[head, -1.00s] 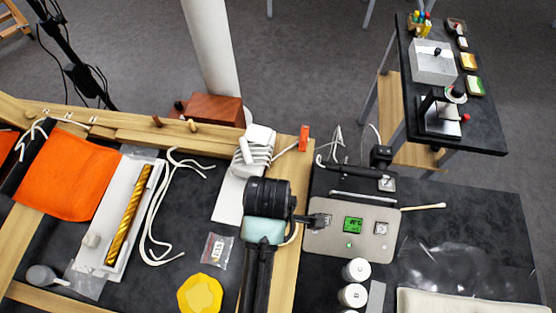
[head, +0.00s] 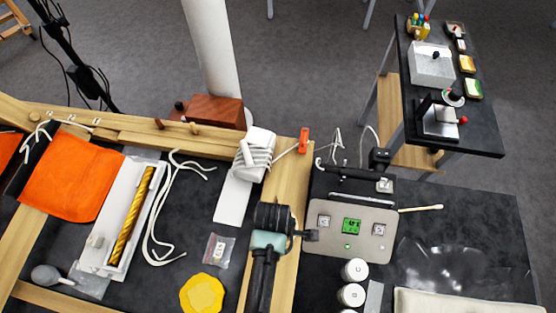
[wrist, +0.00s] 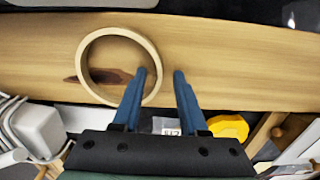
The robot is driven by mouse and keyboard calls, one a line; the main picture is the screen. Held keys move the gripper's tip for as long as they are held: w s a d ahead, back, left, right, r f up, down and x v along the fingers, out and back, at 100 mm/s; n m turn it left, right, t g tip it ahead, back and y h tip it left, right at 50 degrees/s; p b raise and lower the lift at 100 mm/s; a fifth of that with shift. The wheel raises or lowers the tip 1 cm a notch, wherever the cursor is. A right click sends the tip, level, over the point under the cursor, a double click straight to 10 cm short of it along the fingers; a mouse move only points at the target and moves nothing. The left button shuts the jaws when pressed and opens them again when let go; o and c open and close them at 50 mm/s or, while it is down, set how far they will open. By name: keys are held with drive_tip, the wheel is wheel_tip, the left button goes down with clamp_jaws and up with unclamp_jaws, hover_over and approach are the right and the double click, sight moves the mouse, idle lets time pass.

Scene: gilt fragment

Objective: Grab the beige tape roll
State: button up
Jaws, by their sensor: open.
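The beige tape roll (wrist: 118,30) shows in the wrist view as a round, open ring on a wooden beam, left of centre. My gripper (wrist: 160,72) is open above the beam, its two blue fingers apart. The left finger overlaps the right side of the ring in the picture, and the right finger is clear to the right of it. I cannot tell how high the fingertips are above the roll. In the head view my arm stands over the beam, and I cannot make out the roll or the fingers there.
The wooden beam (head: 287,190) runs beside a metal control box (head: 350,228) on the right. A white cord bundle (head: 256,155) lies behind my wrist. A yellow round piece (head: 202,294) and a small plastic bag (head: 218,249) lie on the dark surface to the left.

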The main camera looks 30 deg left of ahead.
clamp_jaws()
idle(0.4)
